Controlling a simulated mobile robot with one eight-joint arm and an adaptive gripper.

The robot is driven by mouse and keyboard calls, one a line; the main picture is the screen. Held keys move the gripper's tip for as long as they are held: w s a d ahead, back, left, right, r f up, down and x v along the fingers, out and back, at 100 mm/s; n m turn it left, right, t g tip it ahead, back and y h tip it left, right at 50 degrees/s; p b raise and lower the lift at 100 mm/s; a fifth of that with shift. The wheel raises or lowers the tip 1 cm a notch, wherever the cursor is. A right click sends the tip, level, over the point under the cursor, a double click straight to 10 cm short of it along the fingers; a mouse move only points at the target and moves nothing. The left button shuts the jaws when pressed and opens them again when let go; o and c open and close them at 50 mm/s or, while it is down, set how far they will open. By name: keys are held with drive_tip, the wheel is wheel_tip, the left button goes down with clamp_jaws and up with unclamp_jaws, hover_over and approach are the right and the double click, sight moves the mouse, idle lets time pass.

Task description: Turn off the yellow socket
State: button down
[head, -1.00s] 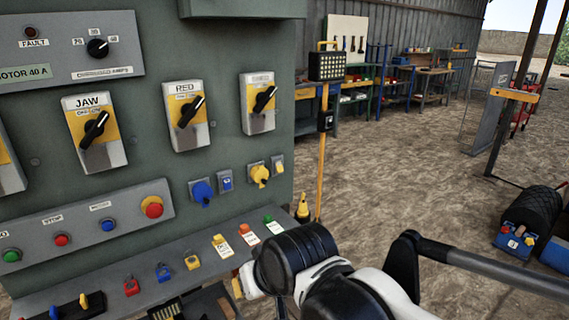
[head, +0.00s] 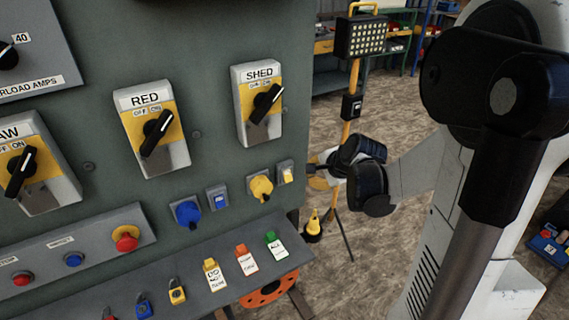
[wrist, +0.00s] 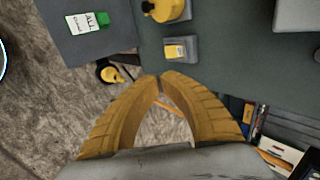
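The yellow socket (head: 261,188) is on the lower right of the green-grey panel, beside a small grey switch box with a yellow rocker (head: 285,173). I cannot read the rocker's position. In the wrist view the socket (wrist: 165,10) is at the top edge, and the rocker switch (wrist: 180,49) is just beyond my fingertips. My gripper (wrist: 160,78) has curved yellow fingers whose tips meet, with nothing seen between them. In the head view my gripper (head: 318,174) is just right of the switch, apart or nearly touching; its tips are partly hidden.
A blue socket (head: 186,213) with its own switch (head: 217,197) is to the left. Rotary switches RED (head: 152,130) and SHED (head: 260,103) are above. A sloped shelf (head: 205,290) with tags and padlocks juts out below. A floodlight stand (head: 372,37) stands behind my gripper.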

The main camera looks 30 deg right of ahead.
sight(292, 180)
drive_tip(key=shift+s+a, duration=0.15)
drive_tip(key=w+r+b+x, duration=0.1)
drive_tip(key=b+x, duration=0.4)
drive_tip(key=x, duration=0.8)
drive_tip(key=shift+w+f, duration=0.25)
drive_tip(key=shift+w, duration=0.1)
drive_tip(key=shift+w+f+b, duration=0.25)
drive_tip(key=shift+w+b, duration=0.05)
drive_tip(key=shift+b, duration=0.15)
drive_tip(key=shift+r, duration=0.15)
